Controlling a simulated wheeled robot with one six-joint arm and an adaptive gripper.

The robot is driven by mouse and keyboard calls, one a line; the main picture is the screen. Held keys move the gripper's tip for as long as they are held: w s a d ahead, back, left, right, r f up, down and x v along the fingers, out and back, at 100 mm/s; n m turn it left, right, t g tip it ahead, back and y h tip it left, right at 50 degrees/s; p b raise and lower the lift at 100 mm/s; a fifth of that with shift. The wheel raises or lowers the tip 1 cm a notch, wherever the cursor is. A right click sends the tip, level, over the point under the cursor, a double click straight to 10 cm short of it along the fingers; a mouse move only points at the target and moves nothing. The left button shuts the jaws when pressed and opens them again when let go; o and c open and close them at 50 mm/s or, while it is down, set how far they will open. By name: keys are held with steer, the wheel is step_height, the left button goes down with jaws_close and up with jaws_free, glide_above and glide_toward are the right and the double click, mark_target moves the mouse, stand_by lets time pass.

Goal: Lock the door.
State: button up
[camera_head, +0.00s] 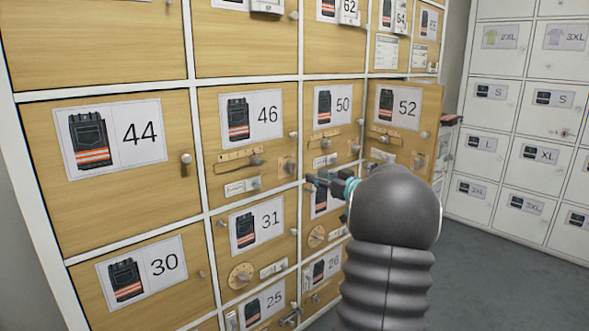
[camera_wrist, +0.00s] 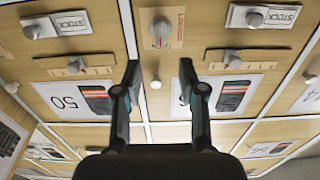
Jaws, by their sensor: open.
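Wooden locker doors fill the head view. Door 46 (camera_head: 230,95) and door 50 (camera_head: 320,90) look closed. Door 52 (camera_head: 432,100) stands ajar, with folded cloth (camera_head: 450,121) showing at its right. Door 46 has a plate with a turn knob (camera_head: 288,167) near its right edge; in the wrist view this knob (camera_wrist: 160,27) has red lettering beside it, apparently "Locked". My gripper (camera_head: 318,182) is open and empty, in front of the lockers below door 50. In the wrist view, which is upside down, its two fingers (camera_wrist: 160,74) are apart, with the knob plate beyond them.
Door 46 also has a slider (camera_head: 240,160) and a STOCK knob (camera_head: 243,186). Door 44 (camera_head: 110,190) is at left; doors 31 (camera_head: 283,245) and 30 (camera_head: 190,290) are below. White lockers (camera_head: 490,150) stand at right, with bare grey floor (camera_head: 480,280) in front.

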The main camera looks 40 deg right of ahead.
mark_target(294, 168)
steer(key=w, duration=0.7)
steer(key=w+a, duration=0.1)
steer(key=w, duration=0.2)
steer(key=shift+w, duration=0.25)
jaws_close()
